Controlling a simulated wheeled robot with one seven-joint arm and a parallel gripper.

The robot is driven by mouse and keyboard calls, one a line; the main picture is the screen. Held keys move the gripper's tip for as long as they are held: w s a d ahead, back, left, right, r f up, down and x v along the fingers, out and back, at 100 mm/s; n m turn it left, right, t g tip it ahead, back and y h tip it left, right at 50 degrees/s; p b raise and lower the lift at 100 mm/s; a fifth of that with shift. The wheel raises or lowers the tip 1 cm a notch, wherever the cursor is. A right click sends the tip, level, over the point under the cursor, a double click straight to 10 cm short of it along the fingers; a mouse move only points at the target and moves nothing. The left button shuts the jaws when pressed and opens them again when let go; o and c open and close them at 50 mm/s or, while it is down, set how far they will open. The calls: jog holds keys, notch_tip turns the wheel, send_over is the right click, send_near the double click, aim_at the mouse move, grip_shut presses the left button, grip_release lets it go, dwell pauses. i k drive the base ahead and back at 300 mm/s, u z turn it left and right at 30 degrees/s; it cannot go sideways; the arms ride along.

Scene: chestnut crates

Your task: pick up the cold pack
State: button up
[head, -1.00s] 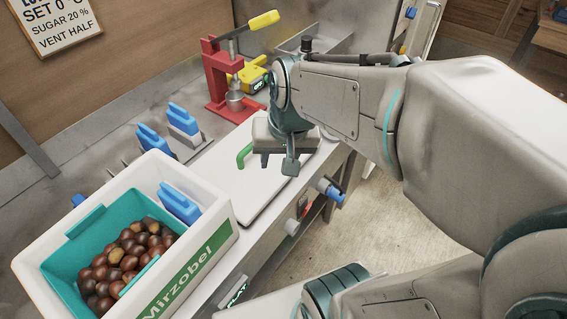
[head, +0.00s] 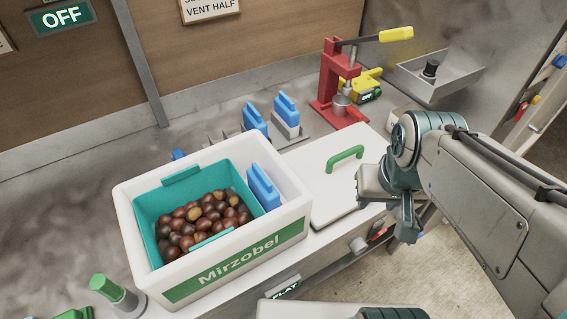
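A blue cold pack (head: 263,187) stands inside the white Mirzobel crate (head: 300,197), between its right wall and the teal bin (head: 145,211) of chestnuts. Its lower part is hidden. Two similar blue packs, one at the left (head: 255,119) and one at the right (head: 287,108), stand in a grey holder behind the crate. My gripper (head: 406,222) is to the right of the crate, by the counter's front edge and clear of all the packs. Its fingers are seen edge-on, so I cannot tell whether they are apart.
A white lid (head: 318,177) with a green handle (head: 345,158) lies between the crate and my gripper. A red press (head: 330,85) with a yellow-tipped lever and a yellow device (head: 365,82) stand behind it. A green-topped cylinder (head: 110,289) is at front left.

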aim_at(265, 193)
jog(key=z, duration=0.05)
jog(key=k, duration=0.5)
jog(key=z, duration=0.65)
jog(key=k, duration=0.95)
jog(key=u, duration=1.55)
jog(key=i, duration=1)
